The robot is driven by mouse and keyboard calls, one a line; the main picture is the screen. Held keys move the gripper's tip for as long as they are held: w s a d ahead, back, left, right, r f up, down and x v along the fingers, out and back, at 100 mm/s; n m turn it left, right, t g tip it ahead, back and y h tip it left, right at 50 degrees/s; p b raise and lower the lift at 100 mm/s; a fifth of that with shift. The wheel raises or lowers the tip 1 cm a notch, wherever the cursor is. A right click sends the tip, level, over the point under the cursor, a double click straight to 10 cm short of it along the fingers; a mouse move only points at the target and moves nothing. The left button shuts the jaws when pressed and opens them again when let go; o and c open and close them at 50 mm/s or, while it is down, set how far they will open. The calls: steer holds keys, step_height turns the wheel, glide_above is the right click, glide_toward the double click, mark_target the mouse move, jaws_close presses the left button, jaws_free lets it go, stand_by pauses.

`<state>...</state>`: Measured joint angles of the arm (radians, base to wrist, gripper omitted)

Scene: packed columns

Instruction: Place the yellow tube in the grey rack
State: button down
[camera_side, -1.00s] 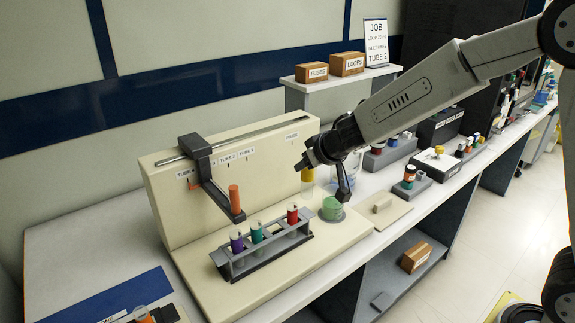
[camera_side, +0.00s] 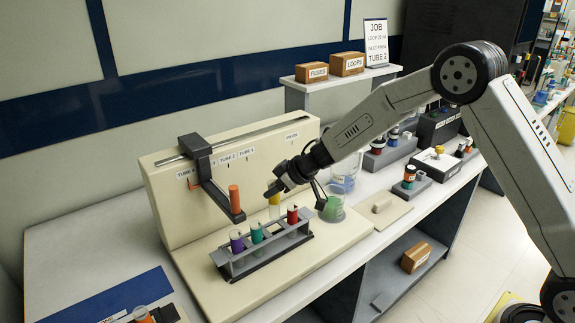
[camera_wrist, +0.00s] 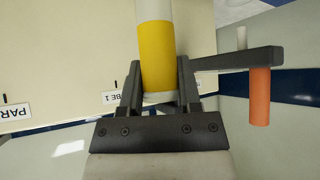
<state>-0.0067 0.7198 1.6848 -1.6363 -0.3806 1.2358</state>
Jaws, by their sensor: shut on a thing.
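The yellow tube (camera_side: 274,207) is held upright by my gripper (camera_side: 275,189), and its lower part is hidden behind the rack and its tubes in the side view. In the wrist view the yellow tube (camera_wrist: 156,56) stands between the two fingers of my gripper (camera_wrist: 159,80). The grey rack (camera_side: 226,268) holds a purple tube (camera_side: 237,242), a teal tube (camera_side: 257,234) and a red tube (camera_side: 292,216). In the side view the yellow tube appears above the gap between teal and red; its exact depth is unclear.
A dark sliding arm (camera_side: 215,190) carrying an orange rod (camera_side: 234,197) hangs just left of my gripper; the rod also shows in the wrist view (camera_wrist: 260,97). A beaker with green contents (camera_side: 333,209) stands right of the rack. The cream panel (camera_side: 160,205) rises behind.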

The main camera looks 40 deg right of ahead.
mark_target(275, 218)
steer(key=shift+f, duration=3.1)
steer(key=shift+f, duration=0.15)
steer(key=shift+f, duration=1.75)
steer(key=shift+f, duration=0.1)
steer(key=c, duration=0.6)
jaws_free()
steer(key=shift+r, duration=0.2)
